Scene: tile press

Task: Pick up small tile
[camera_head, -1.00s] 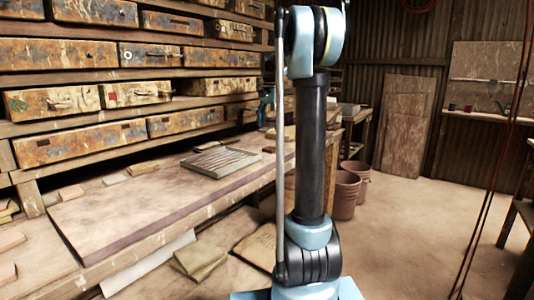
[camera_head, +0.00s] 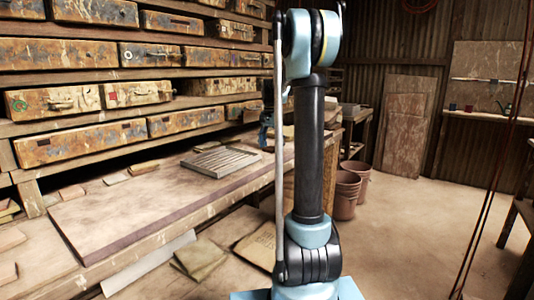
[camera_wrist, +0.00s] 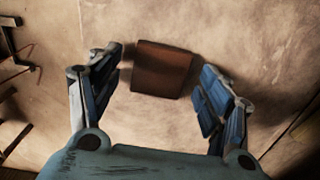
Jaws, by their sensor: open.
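A small reddish-brown tile (camera_wrist: 162,70) lies on a worn, pale brown surface in the wrist view. My gripper (camera_wrist: 163,62) is open, with one blue finger on each side of the tile. Gaps show between the fingers and the tile, and nothing is held. In the head view my gripper (camera_head: 266,133) is partly visible over the workbench, left of my arm column. I cannot clearly make out the tile there.
A slatted grey rack (camera_head: 220,161) lies on the wooden bench (camera_head: 120,212). Shelves of worn drawers (camera_head: 85,142) stand behind it. Flat packets (camera_head: 200,258) lie in front at the lower left. Two buckets (camera_head: 345,192) stand on the floor to the right, where the floor is open.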

